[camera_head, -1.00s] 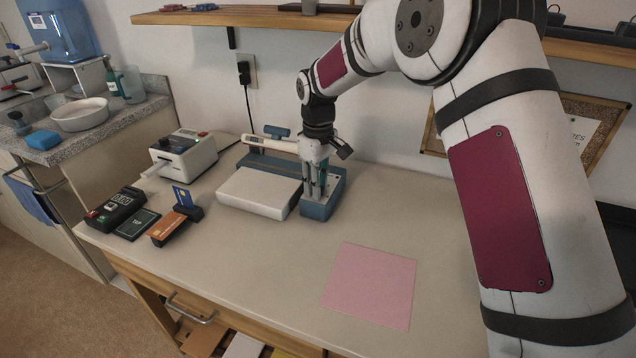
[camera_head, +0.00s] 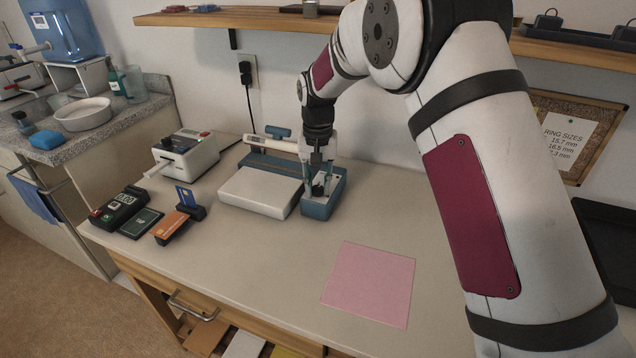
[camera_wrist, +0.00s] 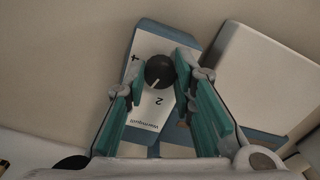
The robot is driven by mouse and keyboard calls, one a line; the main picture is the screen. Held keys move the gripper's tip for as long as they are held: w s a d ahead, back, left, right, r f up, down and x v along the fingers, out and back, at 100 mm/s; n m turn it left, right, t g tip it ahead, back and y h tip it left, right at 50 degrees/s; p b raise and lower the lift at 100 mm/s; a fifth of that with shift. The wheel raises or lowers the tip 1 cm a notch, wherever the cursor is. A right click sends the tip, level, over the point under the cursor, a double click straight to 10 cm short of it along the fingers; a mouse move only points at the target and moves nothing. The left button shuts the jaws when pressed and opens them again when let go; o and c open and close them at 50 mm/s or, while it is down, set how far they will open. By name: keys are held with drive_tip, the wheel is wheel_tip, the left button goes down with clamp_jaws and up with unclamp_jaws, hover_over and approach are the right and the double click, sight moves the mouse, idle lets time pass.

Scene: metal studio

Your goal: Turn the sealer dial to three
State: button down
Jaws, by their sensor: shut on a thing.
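The sealer, with a white plate (camera_head: 258,193) and a raised arm, stands on the table. Its blue-grey control box (camera_head: 318,211) is at its right end. My gripper (camera_head: 318,188) points down onto this box. In the wrist view the round black dial (camera_wrist: 160,71) sits between my gripper's teal-backed fingers (camera_wrist: 160,66), which are shut on it from both sides. A white line on the dial points to the lower left. On the white label (camera_wrist: 147,112), a 2 shows below the dial and what looks like a 4 at upper left. No 3 is visible; the left finger covers part of the label.
A small white machine (camera_head: 186,153), a card terminal (camera_head: 119,207) and a card holder with cards (camera_head: 179,223) stand left of the sealer. A pink sheet (camera_head: 369,284) lies front right. A wooden shelf (camera_head: 240,19) runs above. The table's front middle is clear.

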sight(318, 188)
drive_tip(key=shift+m, duration=1.6)
drive_tip(key=c, duration=1.3)
unclamp_jaws()
drive_tip(key=shift+c, duration=0.2)
drive_tip(key=shift+r, duration=0.15)
wheel_tip(318, 188, up, 12)
